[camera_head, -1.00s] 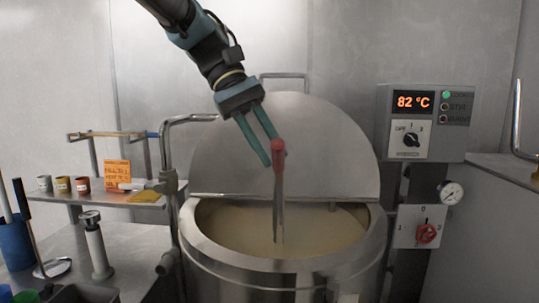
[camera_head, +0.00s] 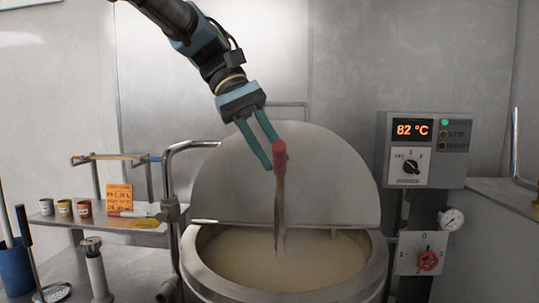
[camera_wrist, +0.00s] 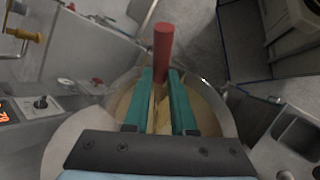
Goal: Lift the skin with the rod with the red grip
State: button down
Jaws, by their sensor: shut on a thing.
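My gripper (camera_head: 272,158) is shut on the rod, close to its red grip (camera_head: 280,160). The rod's grey shaft (camera_head: 279,212) hangs nearly upright in front of the raised lid, over the open kettle (camera_head: 205,262). Its lower end shows against the cream-coloured surface (camera_head: 310,262); I cannot tell whether it touches it. No separate skin is clearly seen on the rod in the head view. In the wrist view the red grip (camera_wrist: 162,48) stands beyond the green fingers, and a yellowish patch between them cannot be identified.
The round steel lid (camera_head: 335,185) stands open behind the kettle. A control box (camera_head: 425,150) reading 82 °C and a red knob (camera_head: 428,260) are at right. At left, a bent pipe (camera_head: 170,190) stands beside a shelf (camera_head: 60,220) with small cups and an orange note (camera_head: 119,198).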

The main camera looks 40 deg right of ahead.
jog(key=shift+r+p, duration=1.3)
jog(key=shift+r, duration=1.05)
